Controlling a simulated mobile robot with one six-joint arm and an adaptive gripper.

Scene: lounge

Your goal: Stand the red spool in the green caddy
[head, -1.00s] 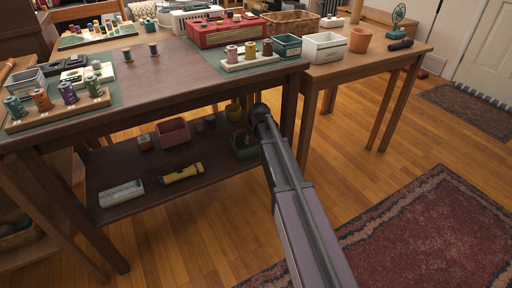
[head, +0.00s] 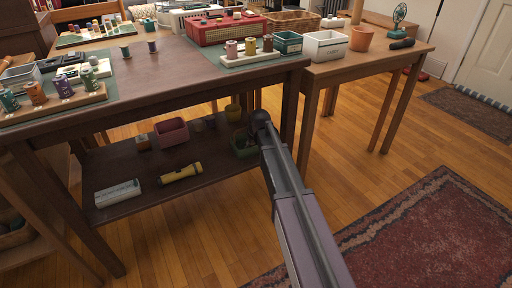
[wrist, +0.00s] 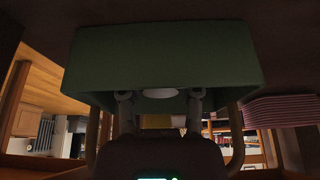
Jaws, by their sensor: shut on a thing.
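The green caddy (head: 238,150) sits on the lower shelf under the dark table, partly hidden behind the end of my arm. In the wrist view the caddy (wrist: 160,50) fills the upper middle, close in front of my gripper (wrist: 160,103). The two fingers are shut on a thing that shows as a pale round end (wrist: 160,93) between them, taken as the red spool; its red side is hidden. The fingertips and spool overlap the caddy's rim side. I cannot tell whether the spool touches the caddy's floor. In the head view my fingers are hidden.
The tabletop (head: 165,72) is close above. Racks of spools stand on it. Open floor lies to the right.

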